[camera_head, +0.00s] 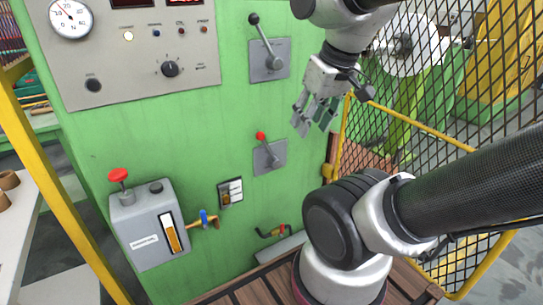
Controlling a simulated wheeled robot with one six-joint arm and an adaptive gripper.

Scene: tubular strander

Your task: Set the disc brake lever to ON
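Two levers are on the green machine panel (215,125); no label tells me which is the disc brake. The lower lever (268,153) has a red knob and a grey plate, its handle tilted up and to the left. The upper lever (268,52) has a black knob and a larger grey plate, its handle also tilted up and left. My gripper (313,122) hangs to the right of both levers, fingers pointing down and apart, with nothing between them. It appears clear of the red-knob lever, above and right of it.
A control panel (130,75) with a gauge and knob is at upper left. Yellow-framed mesh fencing (440,135) stands at right, a yellow post (55,180) at left.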

